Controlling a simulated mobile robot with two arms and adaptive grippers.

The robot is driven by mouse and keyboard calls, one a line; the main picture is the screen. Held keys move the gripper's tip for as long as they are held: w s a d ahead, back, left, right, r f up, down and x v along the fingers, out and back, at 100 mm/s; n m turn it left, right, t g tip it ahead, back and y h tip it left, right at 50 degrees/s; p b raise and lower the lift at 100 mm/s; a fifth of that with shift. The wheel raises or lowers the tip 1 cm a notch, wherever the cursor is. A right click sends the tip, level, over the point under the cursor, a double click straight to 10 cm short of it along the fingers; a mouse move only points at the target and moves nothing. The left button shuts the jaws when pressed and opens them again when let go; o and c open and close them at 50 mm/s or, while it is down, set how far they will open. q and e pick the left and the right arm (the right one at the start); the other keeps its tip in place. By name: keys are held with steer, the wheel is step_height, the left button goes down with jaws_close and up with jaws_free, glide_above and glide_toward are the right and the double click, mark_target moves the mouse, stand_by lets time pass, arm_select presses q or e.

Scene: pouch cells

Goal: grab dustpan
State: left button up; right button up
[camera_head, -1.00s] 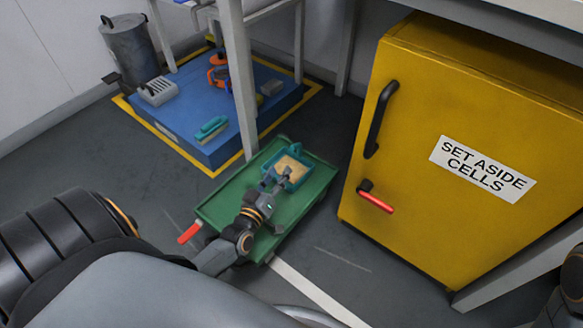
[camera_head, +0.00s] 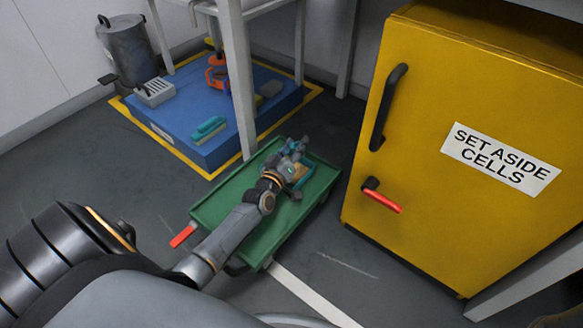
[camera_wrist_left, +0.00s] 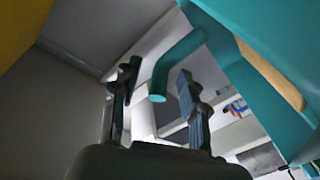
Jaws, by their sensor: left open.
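The dustpan (camera_head: 304,178) is teal with a tan inside. It lies on the green cart (camera_head: 226,196), largely hidden behind my left gripper (camera_head: 296,150). In the left wrist view the dustpan's teal body (camera_wrist_left: 222,45) fills the upper right, and its rounded handle (camera_wrist_left: 172,66) points down toward the gripper. My left gripper is open, with one finger on each side of the handle's end in the picture. I cannot tell whether the handle is deep between the fingers or touching them. My right gripper is not in view.
A yellow "SET ASIDE CELLS" cabinet (camera_head: 420,222) stands close to the right of the cart. A table leg (camera_head: 240,90) rises behind the cart. A blue platform (camera_head: 228,148) holds a teal brush (camera_head: 209,128) and other items. A grey bin (camera_head: 128,52) stands at the back left.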

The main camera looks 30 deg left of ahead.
arm_select(q)
jaws_close()
stand_by(0.3)
